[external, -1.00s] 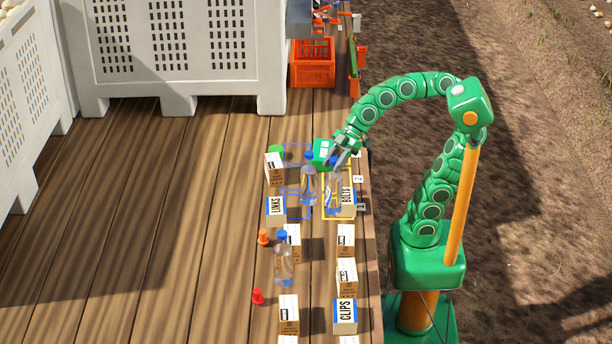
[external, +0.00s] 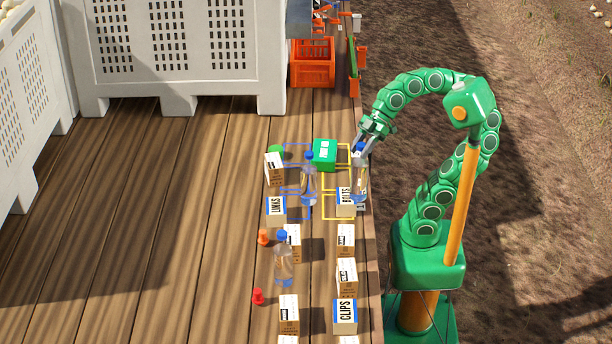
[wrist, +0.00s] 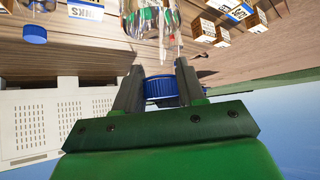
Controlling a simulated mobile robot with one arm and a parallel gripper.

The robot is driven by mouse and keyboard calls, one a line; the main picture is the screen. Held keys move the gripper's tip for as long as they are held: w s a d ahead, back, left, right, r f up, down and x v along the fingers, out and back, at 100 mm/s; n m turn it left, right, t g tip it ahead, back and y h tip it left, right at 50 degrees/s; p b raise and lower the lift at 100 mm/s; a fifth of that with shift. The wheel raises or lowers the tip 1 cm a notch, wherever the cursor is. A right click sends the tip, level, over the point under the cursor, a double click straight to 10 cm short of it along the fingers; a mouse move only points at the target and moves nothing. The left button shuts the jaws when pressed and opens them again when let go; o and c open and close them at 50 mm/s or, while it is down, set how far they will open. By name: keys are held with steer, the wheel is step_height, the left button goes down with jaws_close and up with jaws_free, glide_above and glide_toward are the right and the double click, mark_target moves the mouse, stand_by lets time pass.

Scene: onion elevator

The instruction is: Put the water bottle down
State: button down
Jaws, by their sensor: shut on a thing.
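A clear water bottle with a blue cap (external: 360,182) hangs upright from my gripper (external: 364,146) at the right edge of the wooden deck. In the wrist view my gripper (wrist: 158,84) is shut on the blue cap, with a finger on each side; the clear body (wrist: 150,20) shows beyond it. In the external view the bottle overlaps the deck edge, and I cannot tell whether its base touches anything. A second bottle (external: 309,182) stands in the blue outlined area, and a third bottle (external: 283,262) stands nearer the front.
A yellow outline (external: 329,218) on the deck holds the BOLTS box (external: 345,201). A green box (external: 325,154) is at its back. LINKS (external: 275,211) and CLIPS (external: 345,317) boxes stand nearby. Large white bins (external: 180,50) fill the back left. The left deck is clear.

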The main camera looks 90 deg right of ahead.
steer(key=d+r+m+t+h, duration=0.1)
steer(key=d+r+m, duration=0.15)
steer(key=d, duration=1.25)
steer(key=d+r+m+t+h, duration=0.15)
steer(key=d+r, duration=0.25)
steer(key=d, duration=1.1)
steer(key=w+d+f, duration=0.8)
steer(key=w+f, duration=0.3)
steer(key=f, duration=0.2)
steer(key=shift+w+d+g, duration=0.3)
steer(key=shift+d+g, duration=0.05)
steer(key=shift+f, duration=0.25)
steer(key=c, duration=0.7)
jaws_free()
steer(key=shift+o, duration=0.2)
